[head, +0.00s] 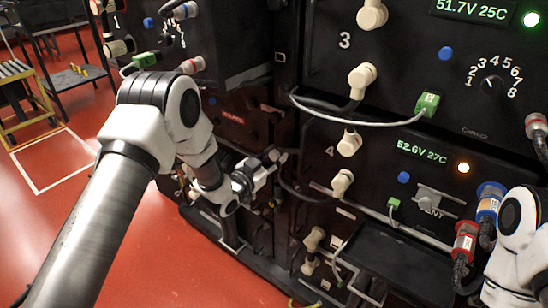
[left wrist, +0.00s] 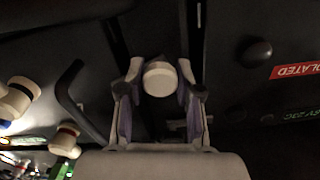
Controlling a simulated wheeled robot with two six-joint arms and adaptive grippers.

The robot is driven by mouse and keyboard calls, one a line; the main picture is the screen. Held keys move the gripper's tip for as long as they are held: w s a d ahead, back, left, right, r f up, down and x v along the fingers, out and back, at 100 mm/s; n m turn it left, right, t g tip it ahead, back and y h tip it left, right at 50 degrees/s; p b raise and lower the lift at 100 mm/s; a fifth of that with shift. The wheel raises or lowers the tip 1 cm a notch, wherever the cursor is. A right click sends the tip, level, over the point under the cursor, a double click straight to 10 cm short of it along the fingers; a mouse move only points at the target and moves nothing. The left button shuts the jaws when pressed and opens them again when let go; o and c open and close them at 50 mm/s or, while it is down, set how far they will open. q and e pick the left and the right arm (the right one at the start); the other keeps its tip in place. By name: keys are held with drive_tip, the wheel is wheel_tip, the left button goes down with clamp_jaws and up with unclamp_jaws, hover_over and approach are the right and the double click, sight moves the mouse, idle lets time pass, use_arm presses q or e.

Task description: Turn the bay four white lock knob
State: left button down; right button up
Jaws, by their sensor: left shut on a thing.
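My left gripper (head: 268,165) reaches to the dark post at the left edge of the bay four panel (head: 373,150), which carries the number 4. In the left wrist view, a round white lock knob (left wrist: 160,78) sits between the two fingers of the gripper (left wrist: 159,90), which is shut on it. In the head view the knob is largely hidden by the fingers, and its turn angle cannot be told. My right arm shows at the lower right edge; its gripper is out of view.
Cream cable plugs (head: 349,143) and cables stand out just right of my left gripper. Bay three's panel (head: 400,60) is above. A red connector (head: 466,240) and a blue connector (head: 489,200) are at the right. Open red floor (head: 150,250) lies to the left.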

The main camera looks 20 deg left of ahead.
use_arm(q)
drive_tip(key=shift+m+b, duration=0.3)
drive_tip(key=shift+m, duration=1.9)
drive_tip(key=c, duration=0.8)
unclamp_jaws()
drive_tip(key=shift+o, duration=0.2)
drive_tip(key=v, duration=1.2)
